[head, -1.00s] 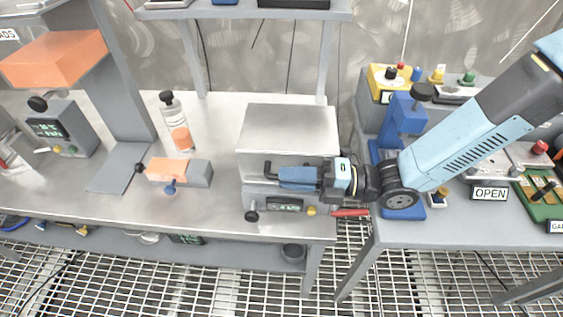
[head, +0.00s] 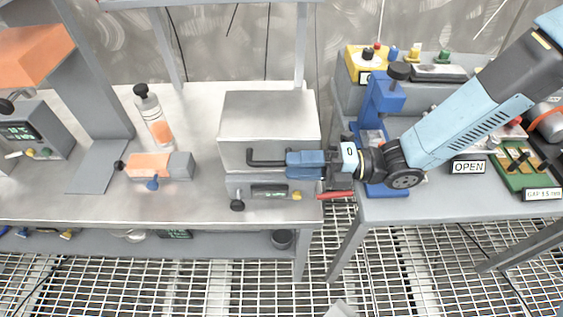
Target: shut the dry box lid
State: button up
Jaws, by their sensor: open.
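The dry box is a grey metal box on the left bench, with a small lit display (head: 269,190) on its base front. Its lid (head: 268,115) is a broad grey cover lying low over the base. I cannot tell whether a thin gap is left at the seam. A black bar handle (head: 262,163) runs along the lid's front, its left end bare. My gripper (head: 289,163), blue and black, comes in from the right at the handle's right part and hides it. The jaws are open; contact with the handle is unclear.
A bottle (head: 154,117) and an orange-and-grey device (head: 158,165) stand left of the box. A red handle (head: 336,195) juts out at the bench's right edge. A blue press (head: 379,105) stands on the right bench, close behind my arm.

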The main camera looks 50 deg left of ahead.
jog(key=v, duration=0.9)
jog(key=shift+w+d+f, duration=0.1)
jog(key=shift+w+d, duration=0.05)
jog(key=shift+d, duration=0.05)
jog(key=shift+w, duration=0.1)
